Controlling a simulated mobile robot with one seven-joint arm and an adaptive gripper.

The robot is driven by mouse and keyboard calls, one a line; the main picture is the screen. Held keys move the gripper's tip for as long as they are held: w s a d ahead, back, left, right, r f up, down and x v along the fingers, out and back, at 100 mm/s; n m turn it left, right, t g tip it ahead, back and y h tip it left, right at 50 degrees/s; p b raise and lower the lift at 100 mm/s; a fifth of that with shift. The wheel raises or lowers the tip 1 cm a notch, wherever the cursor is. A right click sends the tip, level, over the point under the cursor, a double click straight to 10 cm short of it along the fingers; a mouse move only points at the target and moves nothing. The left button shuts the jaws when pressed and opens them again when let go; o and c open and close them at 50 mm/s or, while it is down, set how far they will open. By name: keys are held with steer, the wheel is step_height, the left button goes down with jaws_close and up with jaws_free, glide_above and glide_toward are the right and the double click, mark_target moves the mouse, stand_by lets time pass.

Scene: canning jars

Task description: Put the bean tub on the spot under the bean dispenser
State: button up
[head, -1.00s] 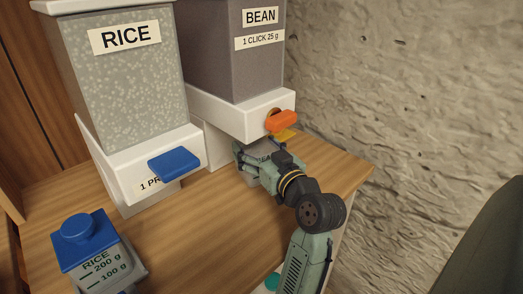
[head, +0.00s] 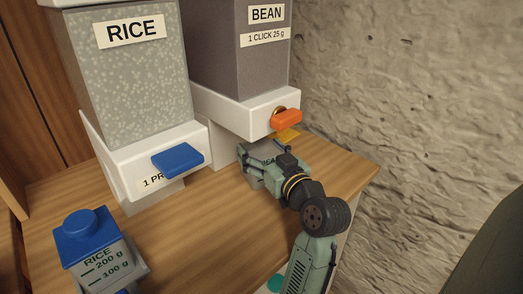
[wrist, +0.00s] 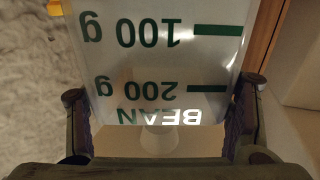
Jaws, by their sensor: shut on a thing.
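The bean tub (wrist: 160,60) fills the wrist view, clear-sided with green marks for 100 g and 200 g and the word BEAN, upside down in that picture. My gripper (wrist: 160,125) is shut on it, one finger on each side. In the head view my gripper (head: 262,166) is low in front of the bean dispenser (head: 238,60), below its orange knob (head: 286,119). Only a little of the tub shows there. The spot under the dispenser is hidden, and I cannot tell whether the tub touches the counter.
The rice dispenser (head: 130,75) with a blue lever (head: 177,160) stands at the left. A blue-lidded rice tub (head: 95,245) is at the front left of the wooden counter (head: 190,235). A small yellow piece (head: 288,135) lies below the orange knob. A rough wall (head: 410,90) stands at the right.

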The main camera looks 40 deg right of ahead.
steer(key=o, duration=1.2)
steer(key=shift+f, duration=0.2)
steer(key=shift+s, duration=0.1)
steer(key=s, duration=0.3)
steer(key=s+a, duration=0.1)
steer(key=s, duration=0.3)
steer(key=s+a, duration=0.1)
steer(key=s, duration=0.3)
steer(key=shift+s+a+r, duration=0.1)
steer(key=shift+s+r, duration=0.05)
steer(key=shift+s, duration=0.2)
